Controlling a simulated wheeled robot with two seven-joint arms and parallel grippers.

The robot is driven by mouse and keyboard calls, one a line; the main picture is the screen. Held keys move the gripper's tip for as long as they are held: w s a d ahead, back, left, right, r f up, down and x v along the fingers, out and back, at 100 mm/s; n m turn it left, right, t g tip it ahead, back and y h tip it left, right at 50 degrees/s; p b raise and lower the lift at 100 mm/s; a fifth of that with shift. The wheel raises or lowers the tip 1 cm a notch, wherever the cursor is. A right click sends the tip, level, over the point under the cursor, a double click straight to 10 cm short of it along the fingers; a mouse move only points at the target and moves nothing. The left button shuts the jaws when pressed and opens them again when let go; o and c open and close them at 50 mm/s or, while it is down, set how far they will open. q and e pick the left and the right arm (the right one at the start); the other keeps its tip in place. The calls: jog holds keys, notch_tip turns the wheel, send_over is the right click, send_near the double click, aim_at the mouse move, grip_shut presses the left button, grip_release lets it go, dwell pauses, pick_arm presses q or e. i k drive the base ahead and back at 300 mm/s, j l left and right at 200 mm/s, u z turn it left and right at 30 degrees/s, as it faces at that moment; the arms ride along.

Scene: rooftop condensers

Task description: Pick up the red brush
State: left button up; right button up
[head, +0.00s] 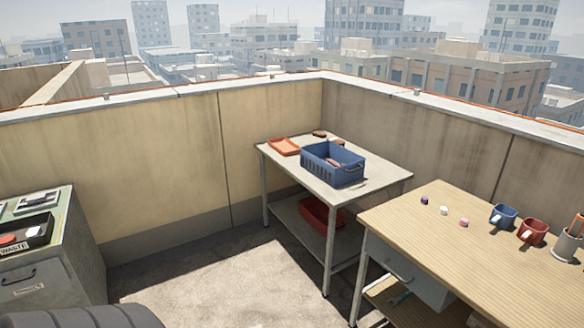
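I cannot clearly make out a red brush in the head view. A small reddish thing (8,239) lies in the dark tray on the left cabinet, too small to name. A pinkish-red thing (333,161) lies inside the blue crate (330,174) on the metal table and is partly hidden by its wall. An orange-pink stick (577,224) stands up from a grey cup (567,244) at the right edge; it is cut off by the frame. Neither of my grippers is in view.
The metal table (379,183) stands in the corner with an orange tray (285,146) and a red bin (320,214) below. The wooden desk (455,252) holds a blue mug (503,216), a red mug (532,232) and small pieces. Concrete floor (215,275) is open between cabinet (45,250) and tables.

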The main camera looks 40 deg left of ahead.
aim_at(330, 162)
jog(key=u, duration=1.05)
jog(key=z, duration=0.25)
jog(key=i+j+z, duration=0.3)
jog(key=j+z, duration=0.35)
jog(key=i+j+z, duration=0.15)
jog(key=j+z, duration=0.15)
